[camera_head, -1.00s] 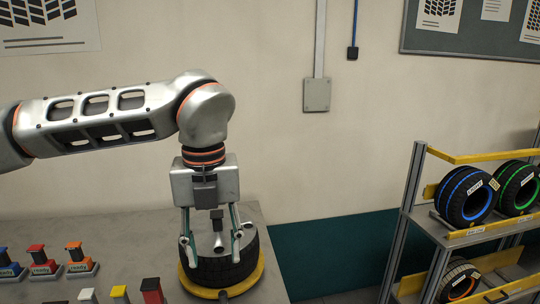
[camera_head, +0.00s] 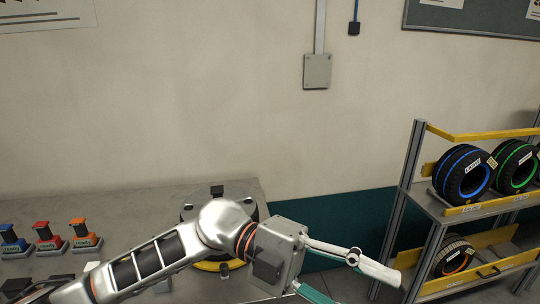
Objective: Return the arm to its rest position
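My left arm reaches in from the bottom left and crosses in front of the tyre clamp. My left gripper (camera_head: 358,286) is to the right of the clamp, pointing right and down. Its fingers are spread apart with nothing seen between them; the lower finger is cut off by the bottom edge. The clamp's yellow ring (camera_head: 207,266) and a dark tyre (camera_head: 188,211) on it show around the arm, which hides most of them. My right gripper is not in view.
A grey table (camera_head: 130,210) holds blue, red and orange labelled stands (camera_head: 46,238) at the left. A metal rack (camera_head: 412,165) with blue-marked (camera_head: 463,173), green-marked (camera_head: 515,166) and orange-marked (camera_head: 455,257) tyres stands at the right, beyond the gripper.

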